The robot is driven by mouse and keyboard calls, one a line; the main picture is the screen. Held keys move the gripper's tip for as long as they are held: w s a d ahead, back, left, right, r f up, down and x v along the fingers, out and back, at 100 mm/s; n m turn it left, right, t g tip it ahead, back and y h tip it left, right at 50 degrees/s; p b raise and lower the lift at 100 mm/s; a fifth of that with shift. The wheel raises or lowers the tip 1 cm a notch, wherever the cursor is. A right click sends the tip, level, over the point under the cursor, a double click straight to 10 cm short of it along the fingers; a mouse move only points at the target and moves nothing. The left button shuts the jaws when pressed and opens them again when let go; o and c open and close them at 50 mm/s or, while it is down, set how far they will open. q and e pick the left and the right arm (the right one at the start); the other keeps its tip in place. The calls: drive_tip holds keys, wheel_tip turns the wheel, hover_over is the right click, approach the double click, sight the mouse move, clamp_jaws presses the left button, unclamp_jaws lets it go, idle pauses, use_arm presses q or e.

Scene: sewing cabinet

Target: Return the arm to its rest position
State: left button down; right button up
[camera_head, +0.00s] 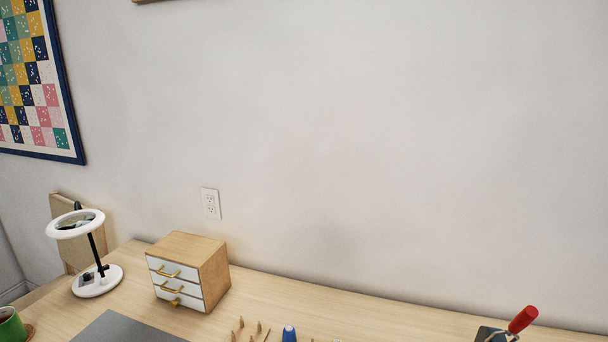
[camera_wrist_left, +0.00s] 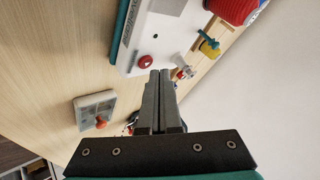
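My left gripper (camera_wrist_left: 159,76) shows in the left wrist view, its two dark fingers lying together, with nothing visible between them. It points over the wooden table (camera_wrist_left: 70,55), near a white machine (camera_wrist_left: 140,45) with a red knob (camera_wrist_left: 145,62). I cannot tell if the fingertips touch anything. Neither gripper nor arm shows in the head view, and my right gripper is not in view.
In the head view, a small drawer cabinet (camera_head: 205,262) and a ring lamp (camera_head: 97,280) stand at the table's back left. A green mug (camera_head: 11,326), grey mat (camera_head: 125,330) and red-handled tool (camera_head: 523,319) are near the lower edge. The wrist view shows a grey box (camera_wrist_left: 95,108).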

use_arm(q)
drive_tip(key=shift+f, duration=0.15)
idle(0.4)
drive_tip(key=shift+f, duration=0.3)
